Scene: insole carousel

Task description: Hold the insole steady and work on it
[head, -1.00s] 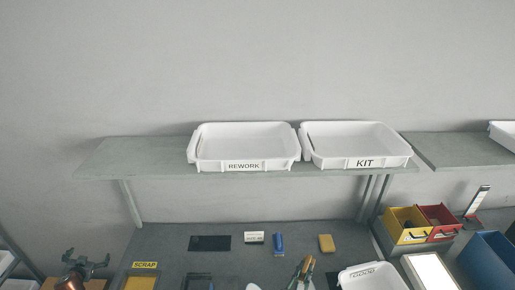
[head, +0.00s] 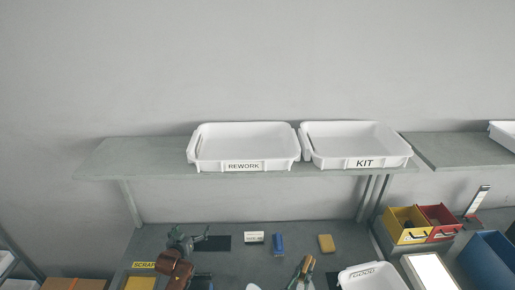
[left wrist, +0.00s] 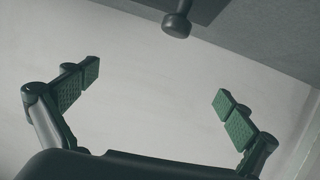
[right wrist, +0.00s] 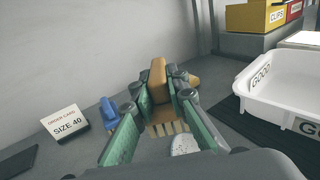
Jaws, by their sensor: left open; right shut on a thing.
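My left gripper (head: 189,238) is in the air at the left of the head view, in front of the black mat. In the left wrist view its green-padded fingers (left wrist: 158,95) are spread wide with nothing between them. My right gripper (head: 304,266) is low in the middle of the head view. In the right wrist view its green pads are shut on a brush (right wrist: 158,76) with a tan handle and pale bristles. A white speckled piece, perhaps the insole (right wrist: 185,145), shows just below the bristles; most of it is hidden. I cannot tell whether the bristles touch it.
REWORK (head: 205,166) and KIT (head: 318,163) trays sit on the shelf.

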